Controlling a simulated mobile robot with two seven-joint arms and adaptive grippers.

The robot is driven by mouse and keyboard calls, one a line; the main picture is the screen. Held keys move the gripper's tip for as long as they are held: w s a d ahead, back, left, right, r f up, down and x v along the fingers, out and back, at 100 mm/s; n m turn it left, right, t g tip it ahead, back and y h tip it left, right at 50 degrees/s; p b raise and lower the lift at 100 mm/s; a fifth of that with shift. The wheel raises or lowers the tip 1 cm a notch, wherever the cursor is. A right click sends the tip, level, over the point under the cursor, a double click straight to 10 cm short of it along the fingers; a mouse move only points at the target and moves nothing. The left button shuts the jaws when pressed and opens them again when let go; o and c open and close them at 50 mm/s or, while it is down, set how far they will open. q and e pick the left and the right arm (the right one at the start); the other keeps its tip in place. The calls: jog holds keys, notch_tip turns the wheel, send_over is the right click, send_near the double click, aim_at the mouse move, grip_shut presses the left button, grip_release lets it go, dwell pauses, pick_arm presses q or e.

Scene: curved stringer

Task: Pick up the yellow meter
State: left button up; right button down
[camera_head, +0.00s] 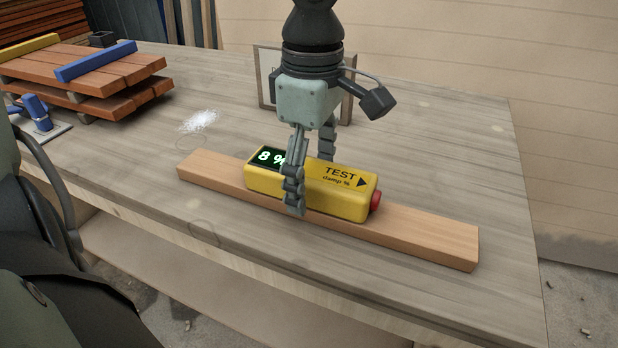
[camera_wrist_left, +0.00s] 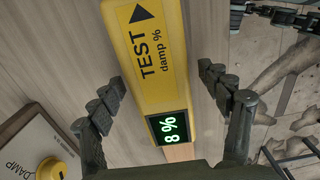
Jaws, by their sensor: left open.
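The yellow meter (camera_head: 340,197) lies lengthwise on a light wooden board on the bench. Its dark display reads 8 % in green, and a red button (camera_head: 375,201) is at its right end. My left gripper (camera_head: 311,185) is above the meter with its fingers down on either side, near the display end. In the left wrist view the meter (camera_wrist_left: 150,60) runs between the open, spread fingers (camera_wrist_left: 160,75), with visible gaps. Dark jointed parts at that view's upper right look like my right gripper (camera_wrist_left: 287,15); its opening is unclear.
The board (camera_head: 440,238) lies along the bench (camera_head: 430,130). A framed panel (camera_head: 264,75) stands behind my left gripper. Stacked reddish planks (camera_head: 100,85) with a blue bar (camera_head: 95,62) and a blue tool (camera_head: 37,112) are at the left. The bench's right side is clear.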

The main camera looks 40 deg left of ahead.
pick_arm(q)
jog(key=c, duration=1.5)
jog(key=shift+c, duration=0.9)
jog(key=shift+r, duration=0.1)
jog(key=shift+r, duration=0.1)
